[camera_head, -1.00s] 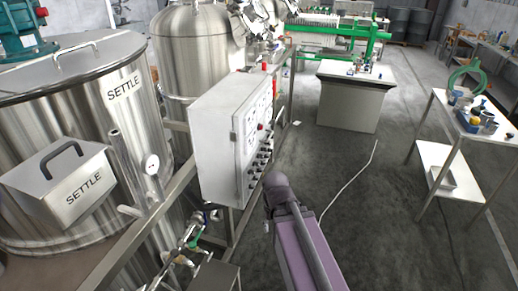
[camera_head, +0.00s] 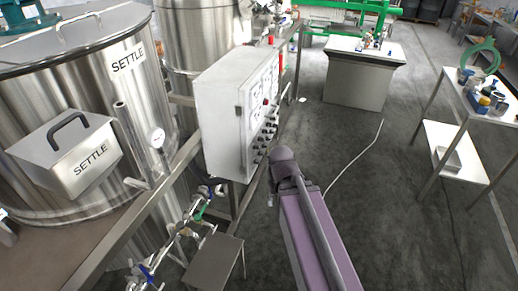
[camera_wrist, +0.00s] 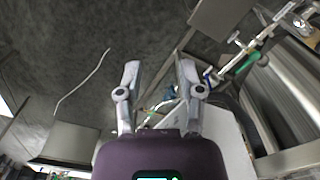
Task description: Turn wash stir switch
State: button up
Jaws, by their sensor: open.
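A white control box (camera_head: 222,122) stands on the frame beside the steel tanks in the head view. Its front faces right and carries a column of dark knobs or switches (camera_head: 266,138) and a red button. The labels are too small to read, so I cannot tell which is the wash stir switch. A pale box surface (camera_wrist: 222,135), likely the same box, shows behind and right of my gripper in the wrist view. My gripper (camera_wrist: 158,75) is open, with nothing between its fingers. In the head view my arm hides the gripper.
A steel tank marked SETTLE (camera_head: 140,95) and a pipe with valves (camera_head: 190,215) stand left of the box. A small grey stand (camera_head: 214,262) is below. A grey bench (camera_head: 357,85) and a white table (camera_head: 455,140) stand right. Floor between them is mostly clear, with a hose.

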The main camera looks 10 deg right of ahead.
jog(key=f, duration=0.1)
jog(key=n+t+y+b, duration=0.9)
jog(key=n+y+b, duration=0.7)
jog(key=n+b, duration=0.2)
send_near(258, 148)
jog(key=d, duration=0.1)
jog(key=s+d, duration=0.1)
jog(key=d, duration=0.1)
jog(key=shift+d+f, duration=0.25)
jog(key=shift+w+a, duration=0.1)
jog(key=shift+a, duration=0.05)
jog(key=shift+f+x, duration=0.2)
jog(key=shift+x, duration=6.55)
